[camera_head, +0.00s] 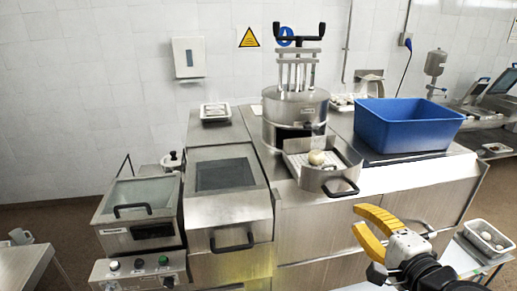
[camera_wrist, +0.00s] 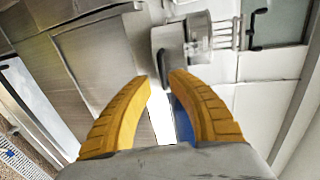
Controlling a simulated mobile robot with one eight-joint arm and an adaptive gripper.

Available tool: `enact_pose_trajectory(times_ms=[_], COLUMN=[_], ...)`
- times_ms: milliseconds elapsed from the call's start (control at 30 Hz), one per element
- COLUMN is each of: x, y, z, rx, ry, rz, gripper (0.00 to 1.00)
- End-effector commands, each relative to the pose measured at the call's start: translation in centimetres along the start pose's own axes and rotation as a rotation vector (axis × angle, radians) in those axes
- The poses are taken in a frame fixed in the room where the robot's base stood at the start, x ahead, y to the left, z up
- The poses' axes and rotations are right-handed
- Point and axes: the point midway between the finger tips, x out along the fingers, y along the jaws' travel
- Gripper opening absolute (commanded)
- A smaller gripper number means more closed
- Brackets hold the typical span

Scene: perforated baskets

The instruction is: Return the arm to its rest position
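My gripper (camera_head: 366,233) has yellow fingers and stands at the lower right of the head view, in front of the steel counter. In the wrist view my gripper (camera_wrist: 158,78) shows its two fingers spread apart, with nothing between them. The fingers point toward the counter and appear clear of it. Part of my dark arm shows behind the gripper at the bottom right of the head view.
A blue bin (camera_head: 408,128) stands on the steel counter (camera_head: 310,201). Left of it are a steel pot (camera_head: 293,106) and a perforated basket (camera_head: 329,180) with a pale round item (camera_head: 316,157). A low side table (camera_head: 466,262) holds a small tray (camera_head: 488,238) at right.

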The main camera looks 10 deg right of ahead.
Motion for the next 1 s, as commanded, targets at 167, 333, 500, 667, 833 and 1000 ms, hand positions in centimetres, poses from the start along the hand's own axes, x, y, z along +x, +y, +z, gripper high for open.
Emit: enact_pose_trajectory(times_ms=[167,333,500,667,833,1000], x=[0.1,1.6,3.3,3.0,2.5,2.2], y=[0.2,5.0,15.6,23.9,28.1,28.9], z=[0.1,3.0,8.2,10.8,11.1,10.7], rx=[-0.005,-0.152,-0.549,-0.979,-1.320,-1.466], ry=[-0.003,-0.087,-0.277,-0.438,-0.527,-0.551], rz=[0.004,0.100,0.307,0.468,0.560,0.595], gripper=[0.21,0.21,0.21,0.21,0.21,0.21])
